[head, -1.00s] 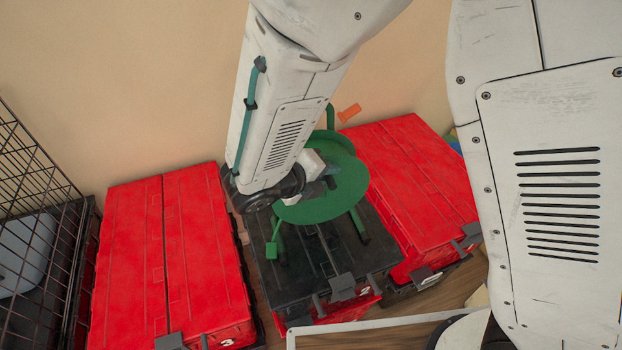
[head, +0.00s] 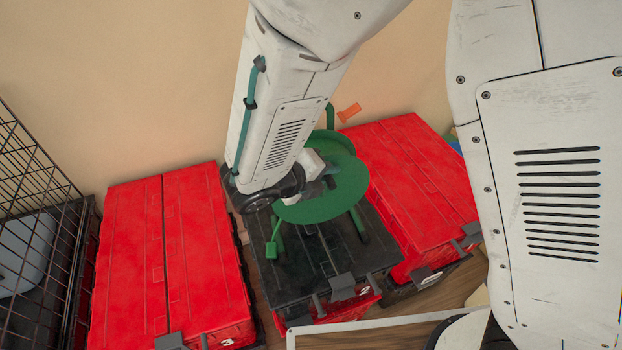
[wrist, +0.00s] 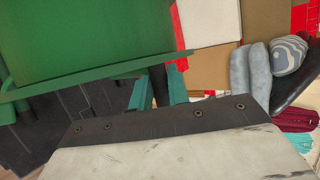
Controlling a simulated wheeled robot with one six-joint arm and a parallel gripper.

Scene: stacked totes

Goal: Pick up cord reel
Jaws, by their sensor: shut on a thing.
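The cord reel (head: 345,196) is green, with round discs and a tubular stand. In the head view it is over the black-lidded tote (head: 310,262) in the middle, partly hidden by my arm. In the wrist view its green side (wrist: 90,40) fills the upper left. My gripper (wrist: 158,88) has its green fingers at the reel's edge and is shut on a part of it. In the head view my gripper (head: 322,180) is mostly covered by my wrist. I cannot tell whether the stand's feet touch the lid.
Red-lidded totes stand on the left (head: 170,260) and right (head: 410,185), close beside the middle one. A black wire cage (head: 40,230) is at far left. An orange object (head: 349,112) lies near the wall behind the right tote.

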